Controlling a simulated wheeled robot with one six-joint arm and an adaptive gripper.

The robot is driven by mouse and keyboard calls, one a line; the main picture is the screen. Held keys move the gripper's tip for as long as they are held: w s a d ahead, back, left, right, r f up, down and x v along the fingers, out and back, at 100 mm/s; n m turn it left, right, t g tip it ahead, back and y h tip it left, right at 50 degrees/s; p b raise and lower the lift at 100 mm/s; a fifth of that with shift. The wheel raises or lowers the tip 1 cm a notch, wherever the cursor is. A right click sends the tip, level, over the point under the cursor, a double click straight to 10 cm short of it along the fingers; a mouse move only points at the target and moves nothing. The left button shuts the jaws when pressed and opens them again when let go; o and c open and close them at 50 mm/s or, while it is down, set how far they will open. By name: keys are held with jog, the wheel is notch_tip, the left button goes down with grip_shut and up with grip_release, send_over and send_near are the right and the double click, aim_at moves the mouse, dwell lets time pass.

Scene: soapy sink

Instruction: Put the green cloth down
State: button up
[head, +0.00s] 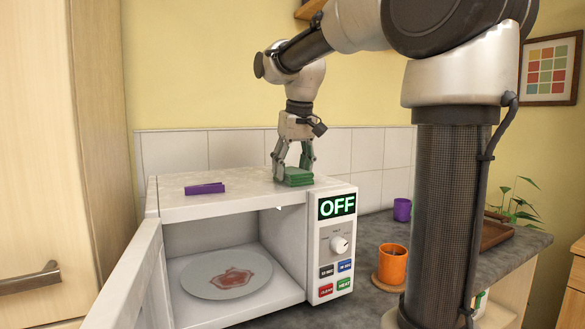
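The green cloth (297,178) is a small folded stack at the right of the microwave's white top, near its front edge. It looks level and at or very near the surface. My gripper (292,171) points straight down over it. Its two fingers are apart at about the cloth's width, with the cloth between them. They look shut on it. The far fingertip is partly hidden behind the cloth.
The microwave (228,205) has its door (138,288) swung open to the left. Inside is a plate (212,276) with a red stain. A purple cloth (205,188) lies on its top. An orange mug (392,265) and a purple cup (402,209) stand on the counter.

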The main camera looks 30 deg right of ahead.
aim_at(298, 172)
jog(key=o, duration=0.4)
jog(key=shift+f, duration=0.1)
jog(key=shift+o, duration=0.2)
jog(key=v, duration=1.2)
jog(key=s+d+f+t, duration=0.1)
jog(key=s+f, duration=1.9)
jog(key=f, duration=0.4)
jog(key=shift+f, duration=0.35)
jog(key=shift+s, duration=0.1)
